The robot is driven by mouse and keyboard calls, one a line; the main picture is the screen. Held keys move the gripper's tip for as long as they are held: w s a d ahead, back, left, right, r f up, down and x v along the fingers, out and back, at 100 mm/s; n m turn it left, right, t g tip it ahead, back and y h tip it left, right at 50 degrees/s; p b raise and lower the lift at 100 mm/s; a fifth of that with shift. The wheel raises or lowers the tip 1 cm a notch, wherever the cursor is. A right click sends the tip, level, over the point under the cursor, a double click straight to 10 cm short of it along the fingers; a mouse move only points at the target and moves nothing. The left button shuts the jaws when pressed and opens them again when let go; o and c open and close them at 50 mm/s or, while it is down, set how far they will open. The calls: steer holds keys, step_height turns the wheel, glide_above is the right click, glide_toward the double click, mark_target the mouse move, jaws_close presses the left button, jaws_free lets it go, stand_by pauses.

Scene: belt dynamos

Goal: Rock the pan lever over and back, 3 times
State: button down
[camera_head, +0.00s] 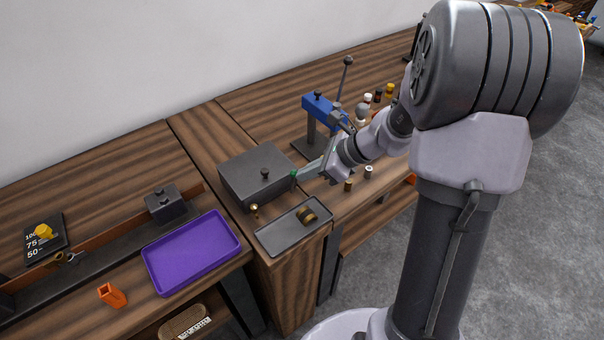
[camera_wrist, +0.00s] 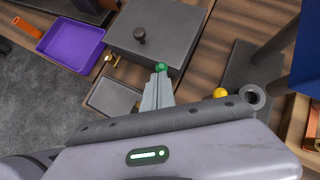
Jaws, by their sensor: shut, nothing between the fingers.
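A small green knob (camera_head: 294,174) stands at the right side of a grey box (camera_head: 243,172) with a dark knob on top. It looks like the end of the pan lever; its stem is mostly hidden. In the wrist view the green knob (camera_wrist: 161,67) is right at the tips of my gripper (camera_wrist: 158,82). My gripper (camera_head: 299,178) is shut with nothing between its fingers, beside the green knob. I cannot tell whether they touch. The box also shows in the wrist view (camera_wrist: 172,38), beyond the fingers.
A grey tray (camera_head: 270,240) holding a dark gold roll lies in front of the box, beside a small brass knob (camera_head: 254,209). A blue press (camera_head: 322,110) stands to the right, with small bottles behind my arm. A purple tray (camera_head: 190,252) lies to the left.

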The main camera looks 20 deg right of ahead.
steer(key=shift+n+h, duration=0.3)
steer(key=shift+h, duration=0.5)
steer(key=shift+s+a+b, duration=0.2)
steer(key=shift+a+b, duration=0.1)
steer(key=shift+a, duration=0.45)
steer(key=shift+s+a+b, duration=0.25)
steer(key=shift+a+b, duration=0.1)
steer(key=shift+a, duration=0.45)
steer(key=shift+s+a+b, duration=0.2)
steer(key=shift+a+b, duration=0.1)
steer(key=shift+a, duration=0.45)
steer(key=shift+d+r+p, duration=0.1)
steer(key=shift+r+p, duration=0.75)
steer(key=shift+r, duration=0.05)
